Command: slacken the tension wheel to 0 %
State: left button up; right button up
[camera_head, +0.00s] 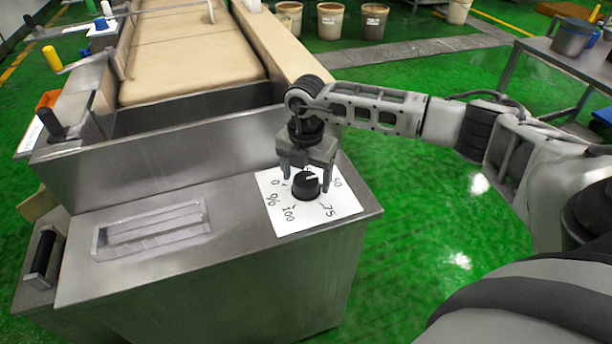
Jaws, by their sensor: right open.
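The tension wheel is a black round knob (305,188) on a white dial plate (283,219) on top of the steel housing. A white line on the knob's top seems to point to the upper right, toward the 50 side. My right gripper (306,178) points down over the knob, open, one finger on each side. I cannot tell whether they touch it. My left gripper is out of view.
The steel housing (200,270) has a slotted panel (152,232) left of the dial. Behind it runs a beige conveyor belt (190,55). A yellow-handled lever (52,58) and a black knob (50,123) stand at the left.

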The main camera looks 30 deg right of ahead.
jog(key=shift+f, duration=0.55)
jog(key=c, duration=1)
jog(key=shift+n, duration=0.4)
